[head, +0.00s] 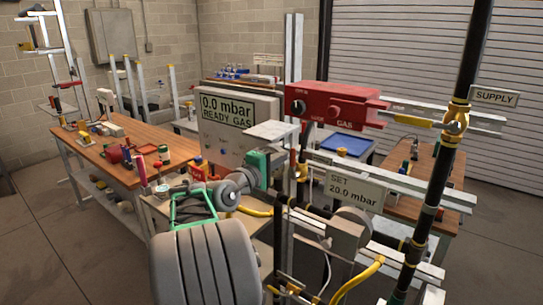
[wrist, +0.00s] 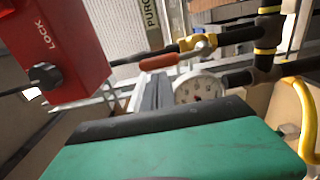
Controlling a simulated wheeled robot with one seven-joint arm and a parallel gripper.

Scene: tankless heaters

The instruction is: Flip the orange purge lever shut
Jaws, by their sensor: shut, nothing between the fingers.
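The orange purge lever (wrist: 159,60) shows in the wrist view, above the middle. It reaches left from a yellow valve (wrist: 200,44) on a dark pipe and looks roughly in line with that pipe. My gripper (wrist: 156,80) is shut and empty; its grey fingers point toward the lever. The tips appear just below the handle, and I cannot tell whether they touch. In the head view my gripper's green body (head: 258,168) is left of the pipework, and I cannot make out the purge lever clearly there.
A red control box (head: 335,103) sits above and right of my gripper in the head view. A round gauge (wrist: 199,88) is right of the fingers in the wrist view. A yellow supply lever (head: 412,121) and a vertical black pipe (head: 440,165) stand at the right. The display reads 0.0 mbar (head: 228,111).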

